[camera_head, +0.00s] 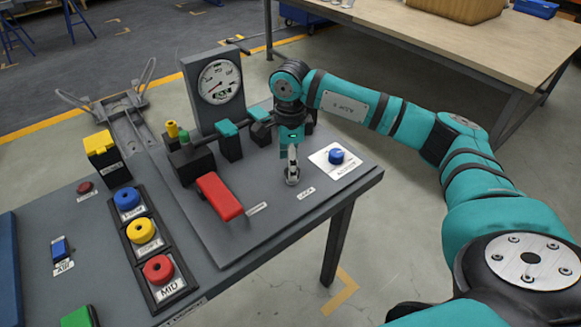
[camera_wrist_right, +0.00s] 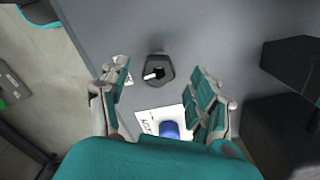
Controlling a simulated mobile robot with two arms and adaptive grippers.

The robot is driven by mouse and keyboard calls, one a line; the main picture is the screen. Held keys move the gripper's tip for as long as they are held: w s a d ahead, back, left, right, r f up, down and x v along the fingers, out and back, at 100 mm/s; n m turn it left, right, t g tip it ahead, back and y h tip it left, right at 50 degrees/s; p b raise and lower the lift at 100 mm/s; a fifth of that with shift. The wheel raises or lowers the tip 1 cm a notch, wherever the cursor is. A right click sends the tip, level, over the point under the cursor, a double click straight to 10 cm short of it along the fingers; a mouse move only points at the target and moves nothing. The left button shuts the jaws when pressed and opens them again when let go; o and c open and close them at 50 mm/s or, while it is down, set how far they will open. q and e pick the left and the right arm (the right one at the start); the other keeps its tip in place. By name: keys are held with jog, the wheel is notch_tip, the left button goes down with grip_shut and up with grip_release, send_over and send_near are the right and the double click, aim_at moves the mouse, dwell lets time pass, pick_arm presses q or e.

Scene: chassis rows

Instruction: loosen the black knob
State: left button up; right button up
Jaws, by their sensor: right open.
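The black knob (camera_wrist_right: 158,70) shows in the right wrist view, on the grey panel at the upper middle. It has a dark round body with a white pointer bar across it. My right gripper (camera_wrist_right: 161,88) is open and empty, its two fingers spread wide to left and right below the knob in that view. In the head view my right gripper (camera_head: 292,168) points down over the panel near the LOCK label, and it largely hides the knob there. My left gripper is in neither view.
A blue knob (camera_head: 337,156) on a white plate stands to the right of the gripper. A red lever (camera_head: 219,196), green-topped blocks (camera_head: 229,130) and a dial gauge (camera_head: 219,82) stand left and behind. Blue, yellow and red round knobs (camera_head: 142,231) line the left side.

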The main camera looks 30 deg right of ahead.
notch_tip(320, 180, up, 10)
jog(key=shift+f, duration=0.25)
dwell(0.5)
